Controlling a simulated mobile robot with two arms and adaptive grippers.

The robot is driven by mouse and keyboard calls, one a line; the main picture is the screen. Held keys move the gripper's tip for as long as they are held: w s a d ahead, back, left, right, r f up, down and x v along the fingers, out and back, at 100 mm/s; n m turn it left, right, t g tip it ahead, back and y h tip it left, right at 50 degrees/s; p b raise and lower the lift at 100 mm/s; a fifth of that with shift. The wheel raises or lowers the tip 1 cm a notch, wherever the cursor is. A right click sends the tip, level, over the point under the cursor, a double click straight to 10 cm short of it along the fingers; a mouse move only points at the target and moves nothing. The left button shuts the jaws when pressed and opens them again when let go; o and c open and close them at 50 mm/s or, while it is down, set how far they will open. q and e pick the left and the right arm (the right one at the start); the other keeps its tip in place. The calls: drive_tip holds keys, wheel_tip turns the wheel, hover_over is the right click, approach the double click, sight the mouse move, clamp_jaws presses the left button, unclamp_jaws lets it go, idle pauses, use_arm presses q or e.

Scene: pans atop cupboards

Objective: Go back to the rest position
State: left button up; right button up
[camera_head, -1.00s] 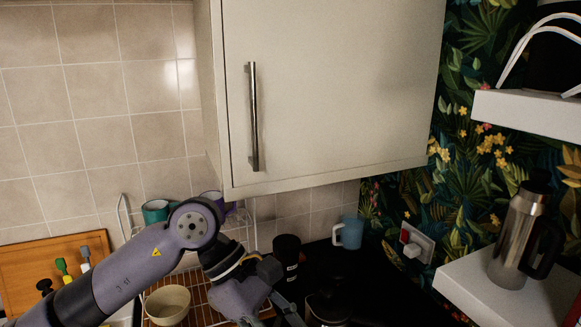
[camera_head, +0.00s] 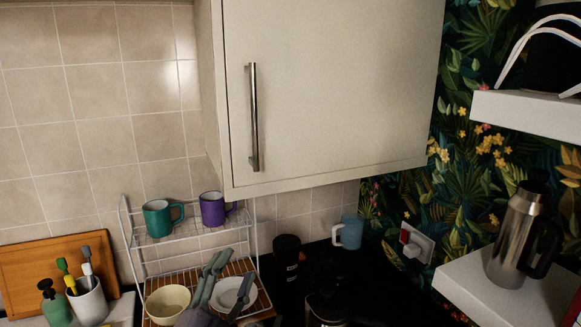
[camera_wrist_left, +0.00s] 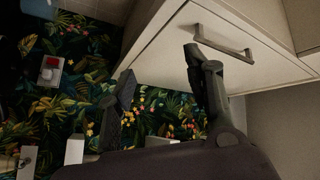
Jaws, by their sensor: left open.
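My left gripper (camera_head: 234,268) is low in the head view, in front of the dish rack (camera_head: 133,237). Its two fingers point up and stand apart with nothing between them. In the left wrist view the left gripper (camera_wrist_left: 158,72) is also open and empty, with a shut white cupboard door and its bar handle (camera_wrist_left: 222,45) beyond it. The rest of the left arm is below the head view. My right gripper is in neither view.
A shut wall cupboard (camera_head: 330,90) hangs above the counter. The rack holds a teal mug (camera_head: 157,219), a purple mug (camera_head: 212,209) and a cream bowl (camera_head: 167,303). A light blue mug (camera_head: 350,233) and a steel flask (camera_head: 515,240) stand to the right.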

use_arm(q)
drive_tip(key=s+a+f+n+g+y, duration=0.1)
drive_tip(key=a+f+n+g+y, duration=0.15)
drive_tip(key=f, duration=0.35)
drive_tip(key=s+a+f+n+g+y, duration=0.2)
drive_tip(key=a+f+n, duration=0.15)
drive_tip(key=f, duration=0.35)
drive_tip(key=s+a+f+n+g+y, duration=0.1)
drive_tip(key=s+a+f+n+g, duration=0.15)
drive_tip(key=s+f+g, duration=0.6)
drive_tip(key=s+a+f+n+g, duration=0.2)
drive_tip(key=s+f+n+g, duration=0.15)
drive_tip(key=s+f, duration=0.9)
drive_tip(key=s+f+g+b, duration=0.25)
drive_tip(key=f+b, duration=0.25)
drive_tip(key=f, duration=2.2)
drive_tip(key=s+a+f+b, duration=0.1)
drive_tip(key=s+f+b, duration=0.1)
drive_tip(key=s+f, duration=0.7)
drive_tip(key=s+a+f+b, duration=0.1)
drive_tip(key=s+f+b, duration=0.2)
drive_tip(key=s+f, duration=0.6)
wheel_tip(320, 180, down, 5)
drive_tip(key=shift+s+a+f+m, duration=0.2)
drive_tip(key=shift+a+m, duration=0.1)
drive_tip(key=shift+a, duration=0.1)
